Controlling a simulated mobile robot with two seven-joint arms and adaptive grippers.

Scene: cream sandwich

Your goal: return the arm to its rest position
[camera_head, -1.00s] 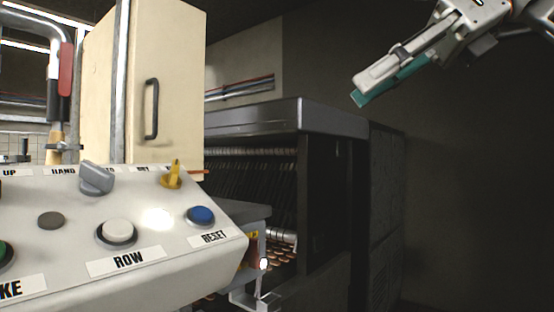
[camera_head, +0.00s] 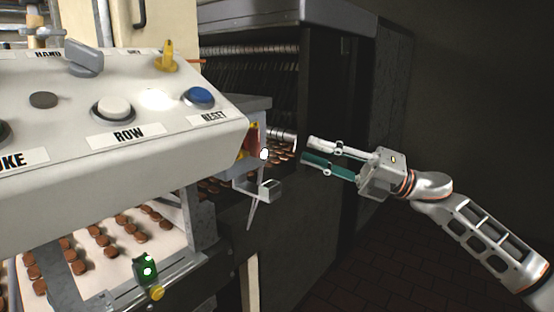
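My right gripper (camera_head: 306,151) is at the centre right, its fingers pointing left toward the dark machine opening. One finger is white and the other teal, with a gap between the tips. Nothing shows between them. My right arm runs from the gripper down to the lower right corner. The gripper is in front of the dark machine, to the right of the control panel, and appears apart from both. My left gripper is not in view.
The control panel (camera_head: 60,185) with a blue RESET button (camera_head: 199,96), a white ROW button (camera_head: 113,108) and a yellow key switch (camera_head: 166,58) fills the left. Below it, brown biscuits lie on a pale belt (camera_head: 90,270). The dark machine (camera_head: 325,60) stands behind; dark floor (camera_head: 340,285) lies lower right.

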